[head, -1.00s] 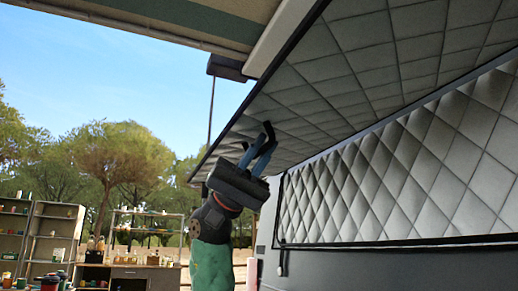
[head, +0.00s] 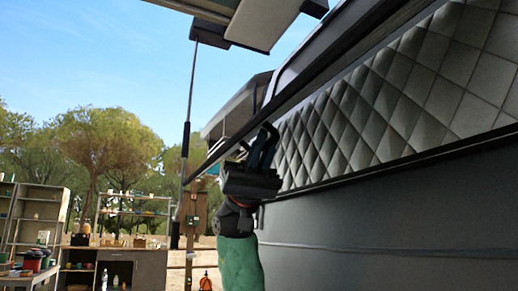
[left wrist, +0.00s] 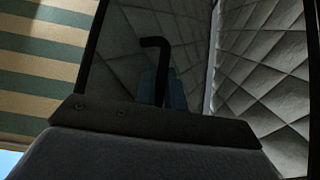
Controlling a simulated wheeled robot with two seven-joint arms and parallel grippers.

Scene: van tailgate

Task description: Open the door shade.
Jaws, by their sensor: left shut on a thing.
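The door shade (head: 318,84) is a dark-framed panel, seen almost edge-on in the head view as a slanting bar from lower left to upper right. In the left wrist view its dark quilted face (left wrist: 118,62) fills the middle. My left gripper (head: 262,148) is at the shade's lower part in the head view. Its blue fingers (left wrist: 163,88) are shut around a black hooked bar (left wrist: 155,43) at that face. Where the bar joins the shade is hard to see. My right gripper is out of view.
A grey quilted wall (head: 400,105) of the van lies right of the shade, above a plain dark side panel (head: 400,215). A striped awning (left wrist: 40,65) is overhead. A thin upright pole (head: 186,130) stands left of the gripper. Shelves (head: 38,220) are farther left.

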